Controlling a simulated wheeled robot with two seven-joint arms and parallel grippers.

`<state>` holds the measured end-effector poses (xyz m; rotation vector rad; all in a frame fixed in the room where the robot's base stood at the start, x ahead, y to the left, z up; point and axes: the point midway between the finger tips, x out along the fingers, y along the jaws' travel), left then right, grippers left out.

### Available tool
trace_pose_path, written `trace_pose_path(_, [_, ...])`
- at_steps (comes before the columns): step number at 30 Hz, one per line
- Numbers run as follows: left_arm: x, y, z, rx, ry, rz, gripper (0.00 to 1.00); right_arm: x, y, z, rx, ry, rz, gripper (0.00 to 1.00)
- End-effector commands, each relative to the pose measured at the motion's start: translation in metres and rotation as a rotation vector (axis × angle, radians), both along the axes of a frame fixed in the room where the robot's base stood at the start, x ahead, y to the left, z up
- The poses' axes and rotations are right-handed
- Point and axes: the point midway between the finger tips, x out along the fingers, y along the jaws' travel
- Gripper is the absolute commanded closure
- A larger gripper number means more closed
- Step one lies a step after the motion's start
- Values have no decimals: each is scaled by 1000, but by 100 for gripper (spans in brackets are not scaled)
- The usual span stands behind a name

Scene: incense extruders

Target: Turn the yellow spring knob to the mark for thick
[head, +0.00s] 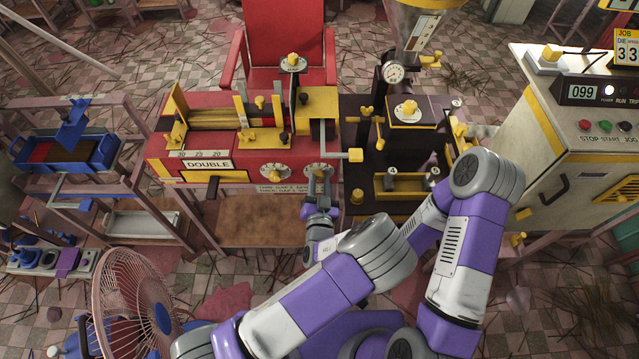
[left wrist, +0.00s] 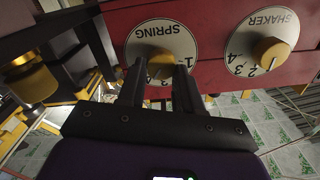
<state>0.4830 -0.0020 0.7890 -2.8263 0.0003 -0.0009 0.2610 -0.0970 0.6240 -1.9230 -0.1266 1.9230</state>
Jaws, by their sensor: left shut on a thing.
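The round white spring dial (head: 318,169) sits on the red machine's front, at the right end. In the left wrist view the dial (left wrist: 161,50) reads SPRING, upside down, with a 1 and a 4 visible beside the fingers. The yellow spring knob (left wrist: 160,79) is at its centre, between the two dark fingers of my left gripper (left wrist: 160,78). That gripper is shut on the knob and hides part of the dial's numbers. In the head view my left gripper (head: 319,181) reaches the dial from below. The knob's exact pointing is hard to tell. My right gripper does not show.
The shaker dial (head: 273,170), with its own yellow knob (left wrist: 270,52), is next to the spring dial. A small label (head: 284,188) below the dials is too small to read fully. A yellow-tipped crank (head: 355,155) juts out at the right.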

Motion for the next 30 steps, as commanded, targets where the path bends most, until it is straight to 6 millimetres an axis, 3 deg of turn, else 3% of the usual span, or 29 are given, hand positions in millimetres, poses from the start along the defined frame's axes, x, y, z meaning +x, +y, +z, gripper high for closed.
trace_pose_path(3, [-1, 0, -1, 0, 4, 0, 96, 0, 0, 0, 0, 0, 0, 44])
trace_pose_path(4, [-1, 0, -1, 0, 4, 0, 64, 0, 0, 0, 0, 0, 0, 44])
trace_pose_path(9, [0, 0, -1, 0, 3, 0, 40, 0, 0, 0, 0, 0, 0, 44])
trace_pose_path(20, [-7, 0, 0, 0, 2, 1, 40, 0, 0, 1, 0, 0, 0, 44])
trace_pose_path(30, [-61, 0, -1, 1, 5, -2, 40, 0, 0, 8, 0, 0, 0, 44])
